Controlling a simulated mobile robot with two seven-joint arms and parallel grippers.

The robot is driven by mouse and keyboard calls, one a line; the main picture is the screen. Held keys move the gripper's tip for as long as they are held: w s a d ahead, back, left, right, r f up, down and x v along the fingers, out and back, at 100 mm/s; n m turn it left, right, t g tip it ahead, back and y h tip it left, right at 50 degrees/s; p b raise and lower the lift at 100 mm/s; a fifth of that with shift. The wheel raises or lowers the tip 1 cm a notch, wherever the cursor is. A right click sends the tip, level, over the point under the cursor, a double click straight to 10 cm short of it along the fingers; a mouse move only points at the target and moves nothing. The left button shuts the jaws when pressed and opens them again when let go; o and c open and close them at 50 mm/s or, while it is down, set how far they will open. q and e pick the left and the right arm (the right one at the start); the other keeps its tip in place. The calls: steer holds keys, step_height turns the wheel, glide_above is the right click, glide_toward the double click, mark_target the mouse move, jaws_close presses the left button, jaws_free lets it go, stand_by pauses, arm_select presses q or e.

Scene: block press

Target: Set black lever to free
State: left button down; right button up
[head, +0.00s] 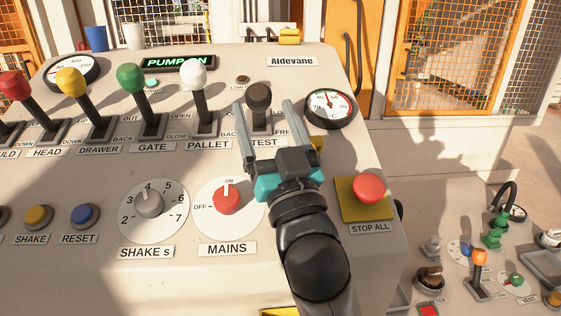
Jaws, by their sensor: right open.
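The black lever (258,97) stands at the right end of the lever row on the sloped panel, above the TEST label (265,142). Its dark knob is up, and its slot is partly hidden by my gripper. A FREE label (281,132), partly covered, is at the lower right of the lever. My right gripper (263,108) is open, with one finger on each side of the black lever. I cannot tell whether either finger touches it. My left gripper is not in view.
The white-knobbed PALLET lever (193,76) is close on the left. A gauge (330,108) is close on the right. The red STOP ALL button (369,188) on its yellow plate is right of my wrist. The MAINS knob (227,200) is left of it.

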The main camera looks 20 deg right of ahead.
steer(key=p+v, duration=0.1)
steer(key=v, duration=0.6)
steer(key=shift+s, duration=0.3)
steer(key=shift+f, duration=0.15)
